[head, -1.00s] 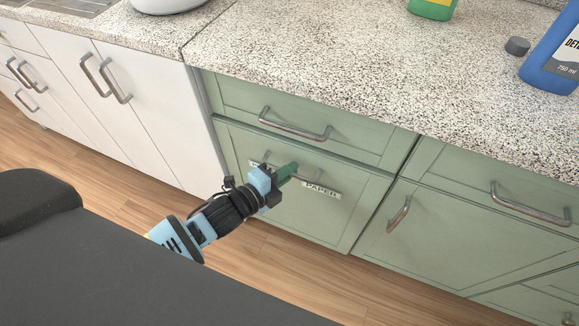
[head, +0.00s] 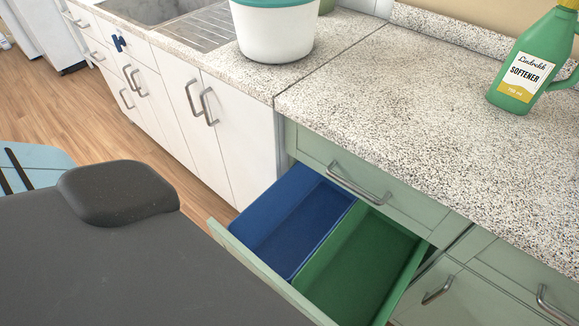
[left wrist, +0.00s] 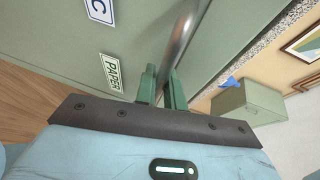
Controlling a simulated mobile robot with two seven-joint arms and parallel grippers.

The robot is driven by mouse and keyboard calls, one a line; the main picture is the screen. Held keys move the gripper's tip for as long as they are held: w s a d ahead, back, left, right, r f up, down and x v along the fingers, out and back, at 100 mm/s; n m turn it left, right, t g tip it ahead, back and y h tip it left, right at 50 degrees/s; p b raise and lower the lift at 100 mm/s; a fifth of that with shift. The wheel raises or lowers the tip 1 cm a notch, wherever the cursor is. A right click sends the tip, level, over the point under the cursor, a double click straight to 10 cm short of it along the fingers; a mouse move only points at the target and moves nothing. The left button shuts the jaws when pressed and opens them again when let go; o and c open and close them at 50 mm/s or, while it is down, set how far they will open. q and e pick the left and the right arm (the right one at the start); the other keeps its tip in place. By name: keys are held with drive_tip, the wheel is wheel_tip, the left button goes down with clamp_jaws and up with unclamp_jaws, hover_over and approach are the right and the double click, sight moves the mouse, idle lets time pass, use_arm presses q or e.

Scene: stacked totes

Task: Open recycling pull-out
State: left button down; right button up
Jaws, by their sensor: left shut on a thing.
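The recycling pull-out stands open under the green drawer in the head view. Its front panel (head: 262,272) is away from the cabinet, and a blue bin (head: 296,222) and a green bin (head: 362,268) show inside, both looking empty. In the left wrist view the green front (left wrist: 60,50) carries a PAPER label (left wrist: 112,73) and another label, cut off, ending in C. My left gripper (left wrist: 162,88) is shut on the metal bar handle (left wrist: 181,35). That gripper and the handle are hidden in the head view. My right gripper is not in view.
The closed drawer (head: 355,180) sits above the pull-out. White cabinets (head: 225,125) stand at left, with green ones at right. The speckled counter (head: 400,110) bears a green softener bottle (head: 532,65) and a white tub (head: 272,30). Wood floor (head: 75,110) is clear at left.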

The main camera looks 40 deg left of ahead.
use_arm(q)
drive_tip(key=s, duration=0.5)
drive_tip(key=shift+s+a, duration=0.15)
drive_tip(key=shift+s, duration=0.05)
drive_tip(key=c, duration=1.5)
unclamp_jaws()
drive_tip(key=v, duration=0.7)
drive_tip(key=shift+s, duration=0.35)
drive_tip(key=shift+a+r, duration=0.1)
drive_tip(key=shift+a, duration=0.05)
